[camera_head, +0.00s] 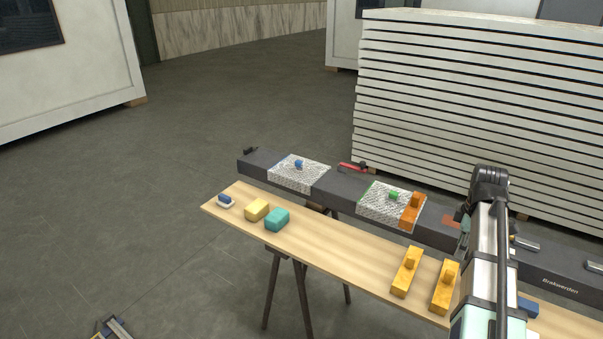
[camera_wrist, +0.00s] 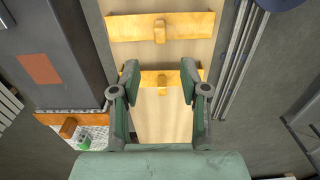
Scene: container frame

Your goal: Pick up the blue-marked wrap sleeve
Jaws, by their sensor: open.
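The blue-marked wrap sleeve (camera_head: 312,178) is a white, grey-patterned wrap around the far left part of the dark beam, with a blue knob (camera_head: 299,163) on top. It shows only in the head view. A similar sleeve with a green knob (camera_head: 378,207) sits further right on the beam; part of it shows at the lower left of the wrist view (camera_wrist: 98,134). My gripper (camera_wrist: 160,75) is open and empty, pointing down over the plank by the yellow handled blocks, well to the right of the blue-marked sleeve. In the head view my arm hides most of it.
The dark beam (camera_head: 340,188) runs behind a wooden plank (camera_head: 335,245) on trestles. An orange handled block (camera_head: 411,211) stands beside the green-marked sleeve.

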